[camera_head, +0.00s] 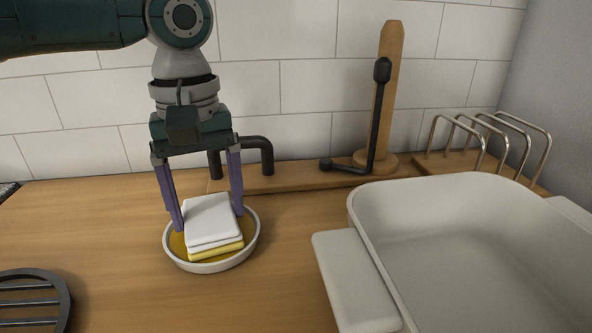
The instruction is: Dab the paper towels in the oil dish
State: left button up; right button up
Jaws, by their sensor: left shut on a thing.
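The oil dish (210,267) is a small round white dish with yellow-brown oil in it, standing on the wooden counter. The folded paper towels (211,217) are a white stack with a yellow lowest layer, resting in or just over the oil. My left gripper (208,212) points down over the dish, its two purple fingers on either side of the towels, shut on them. The far sides of the towels and the contact with the dish's bottom are hidden. My right gripper is not in view.
A large white baking dish (340,262) fills the right front. A wooden post stand with a black arm (379,120) and a wire rack (490,140) stand at the back. A black slatted trivet (35,301) lies front left. Counter between the trivet and the oil dish is clear.

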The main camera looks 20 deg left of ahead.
aim_at(208, 214)
pick_arm(q)
jog(key=shift+a+f+p, duration=0.1)
jog(key=shift+f+p, duration=0.1)
jog(key=shift+p, duration=0.15)
dwell(1.2)
notch_tip(208, 214, up, 7)
jog(key=p, duration=0.9)
jog(key=shift+r, duration=0.2)
jog(key=shift+f, duration=0.1)
dwell(0.5)
